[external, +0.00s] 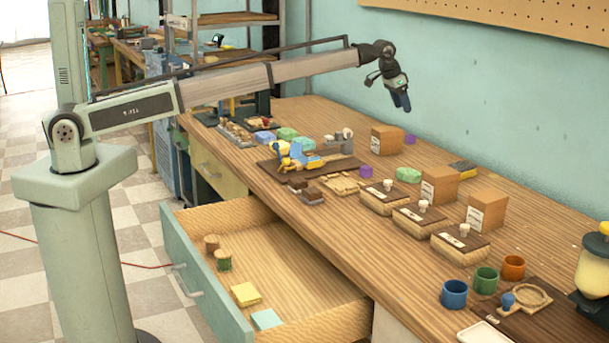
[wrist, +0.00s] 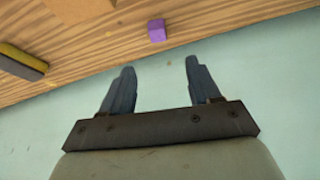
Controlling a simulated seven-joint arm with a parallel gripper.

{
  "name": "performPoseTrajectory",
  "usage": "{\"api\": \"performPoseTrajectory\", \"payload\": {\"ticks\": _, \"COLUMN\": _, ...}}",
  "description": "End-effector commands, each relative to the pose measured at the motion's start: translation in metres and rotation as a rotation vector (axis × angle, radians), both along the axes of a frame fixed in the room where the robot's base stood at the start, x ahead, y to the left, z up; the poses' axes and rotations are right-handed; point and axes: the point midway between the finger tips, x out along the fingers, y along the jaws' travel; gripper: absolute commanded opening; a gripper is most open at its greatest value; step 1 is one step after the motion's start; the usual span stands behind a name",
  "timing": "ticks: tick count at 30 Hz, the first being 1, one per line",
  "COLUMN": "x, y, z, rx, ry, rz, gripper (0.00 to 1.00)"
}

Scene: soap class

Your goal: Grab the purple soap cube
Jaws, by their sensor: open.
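A small purple cube (external: 410,139) sits at the back of the wooden table, near the wall and beside a cardboard box. It also shows in the wrist view (wrist: 157,30), beyond my fingertips and roughly in line with the gap between them. A second purple block (external: 366,172) lies nearer the middle of the table, beside a green soap piece (external: 408,175). My gripper (external: 401,101) is raised above the table near the wall, fingers pointing down. In the wrist view my gripper (wrist: 160,67) is open with nothing between its fingers.
A cardboard box (external: 387,140) stands just left of the back cube. A yellow and dark block (wrist: 22,62) lies on the table, to the cube's left in the wrist view. The wall (external: 480,120) is close behind. An open drawer (external: 270,260) juts out in front.

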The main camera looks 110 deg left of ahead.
Motion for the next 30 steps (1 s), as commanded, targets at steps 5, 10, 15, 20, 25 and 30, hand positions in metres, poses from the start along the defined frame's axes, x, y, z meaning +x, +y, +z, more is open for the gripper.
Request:
{"api": "performPoseTrajectory", "payload": {"ticks": 5, "x": 0.01, "y": 0.007, "z": -0.028, "rx": -0.001, "ry": 0.001, "rz": 0.001, "gripper": 0.62}}
{"api": "performPoseTrajectory", "payload": {"ticks": 10, "x": 0.019, "y": 0.013, "z": -0.054, "rx": -0.001, "ry": 0.0, "rz": 0.002, "gripper": 0.62}}
{"api": "performPoseTrajectory", "payload": {"ticks": 15, "x": 0.022, "y": 0.015, "z": -0.065, "rx": -0.002, "ry": 0.0, "rz": 0.003, "gripper": 0.62}}
{"api": "performPoseTrajectory", "payload": {"ticks": 20, "x": 0.025, "y": 0.016, "z": -0.074, "rx": -0.002, "ry": 0.001, "rz": 0.003, "gripper": 0.62}}
{"api": "performPoseTrajectory", "payload": {"ticks": 25, "x": 0.031, "y": 0.018, "z": -0.093, "rx": -0.002, "ry": 0.0, "rz": 0.003, "gripper": 0.62}}
{"api": "performPoseTrajectory", "payload": {"ticks": 30, "x": 0.037, "y": 0.022, "z": -0.111, "rx": -0.002, "ry": 0.0, "rz": 0.003, "gripper": 0.62}}
